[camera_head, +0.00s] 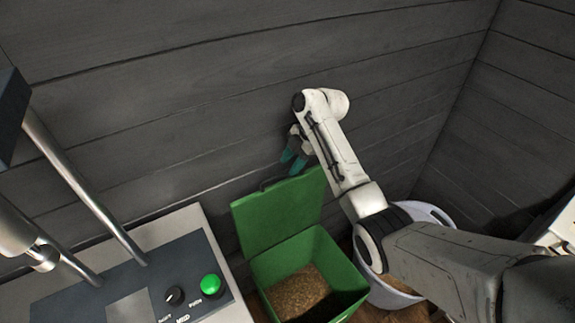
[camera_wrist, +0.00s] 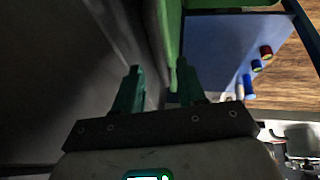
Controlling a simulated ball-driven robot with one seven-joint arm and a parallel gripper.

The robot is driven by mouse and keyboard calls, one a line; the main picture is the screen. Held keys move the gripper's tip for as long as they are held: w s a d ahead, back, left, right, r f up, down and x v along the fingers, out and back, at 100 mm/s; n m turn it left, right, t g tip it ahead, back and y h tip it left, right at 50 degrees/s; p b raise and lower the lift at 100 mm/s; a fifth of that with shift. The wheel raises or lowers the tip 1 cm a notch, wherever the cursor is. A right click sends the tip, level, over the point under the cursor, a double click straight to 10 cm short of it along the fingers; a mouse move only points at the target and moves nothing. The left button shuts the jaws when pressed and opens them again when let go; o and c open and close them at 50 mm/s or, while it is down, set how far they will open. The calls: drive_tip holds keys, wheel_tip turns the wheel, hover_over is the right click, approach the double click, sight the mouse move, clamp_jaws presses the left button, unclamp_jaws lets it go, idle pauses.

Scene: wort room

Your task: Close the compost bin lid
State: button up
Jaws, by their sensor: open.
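The green compost bin (camera_head: 345,272) stands on the floor against the dark wall, with brown grainy matter inside. Its green lid (camera_head: 280,212) is open, raised up at the back near the wall. My gripper (camera_head: 292,160) is open, with teal fingers pointing down just above the lid's top edge, towards its right side. In the wrist view my gripper (camera_wrist: 160,82) shows its two fingers apart. A green edge, seemingly the lid (camera_wrist: 166,40), runs between them in the picture, close to the right finger. I cannot tell whether they touch.
A white tub (camera_head: 432,213) stands right of the bin, partly hidden by my arm. A machine with a dark panel and green button (camera_head: 210,285) stands at lower left, close to the bin. The plank wall (camera_head: 180,80) is directly behind.

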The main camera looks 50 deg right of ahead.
drive_tip(key=shift+x, duration=1.3)
drive_tip(key=shift+c, duration=0.2)
clamp_jaws()
